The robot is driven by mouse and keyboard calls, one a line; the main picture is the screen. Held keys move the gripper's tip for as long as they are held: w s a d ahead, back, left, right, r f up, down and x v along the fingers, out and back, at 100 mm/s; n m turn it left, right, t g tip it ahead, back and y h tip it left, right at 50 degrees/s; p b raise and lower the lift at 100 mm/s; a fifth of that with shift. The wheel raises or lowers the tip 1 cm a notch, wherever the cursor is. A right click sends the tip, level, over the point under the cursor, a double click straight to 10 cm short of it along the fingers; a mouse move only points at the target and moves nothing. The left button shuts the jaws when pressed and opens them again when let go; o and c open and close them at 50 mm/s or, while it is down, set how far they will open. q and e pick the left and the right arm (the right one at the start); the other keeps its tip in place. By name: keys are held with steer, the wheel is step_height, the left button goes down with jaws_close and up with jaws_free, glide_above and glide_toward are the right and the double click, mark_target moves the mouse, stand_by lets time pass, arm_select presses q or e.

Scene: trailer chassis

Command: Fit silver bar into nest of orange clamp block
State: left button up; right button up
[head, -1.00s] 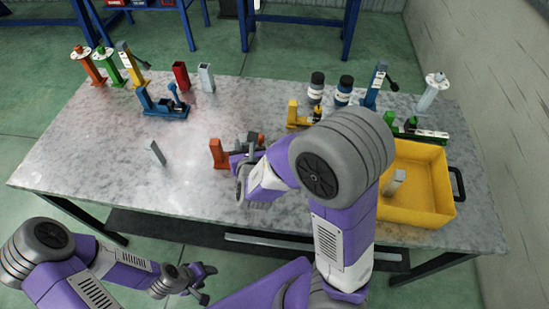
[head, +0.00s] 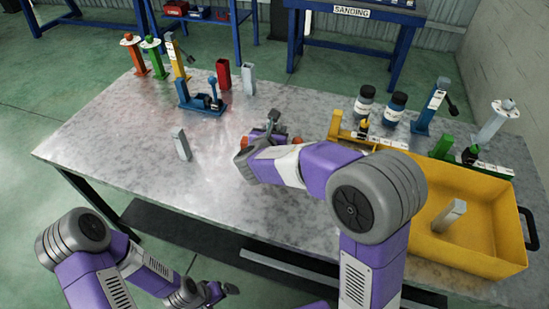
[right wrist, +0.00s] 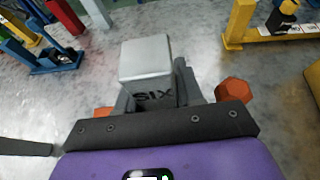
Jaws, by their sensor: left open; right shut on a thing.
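My right gripper (head: 262,148) is shut on a silver bar (right wrist: 148,62), whose pale end and dark "SIX" lettering show between the fingers in the right wrist view. Orange parts of the clamp block (right wrist: 235,90) show on both sides of the fingers there. In the head view only a bit of the orange block (head: 296,140) shows beside my right arm; its nest is hidden. I cannot tell whether the bar is seated in it. My left gripper (head: 220,292) is open and empty, low in front of the table.
Another silver bar (head: 181,144) stands on the table at left, and one (head: 450,216) lies in the yellow bin (head: 505,262) at right. A blue clamp block (head: 203,108) and red and silver tubes stand behind. A yellow clamp block (head: 340,130) is behind my right arm.

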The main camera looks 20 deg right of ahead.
step_height(320, 180, down, 7)
steer(key=shift+r+b, duration=0.2)
steer(key=shift+b, duration=0.95)
steer(key=shift+f, duration=0.2)
steer(key=o, duration=1.1)
steer(key=shift+r, duration=0.1)
steer(key=shift+r, duration=0.1)
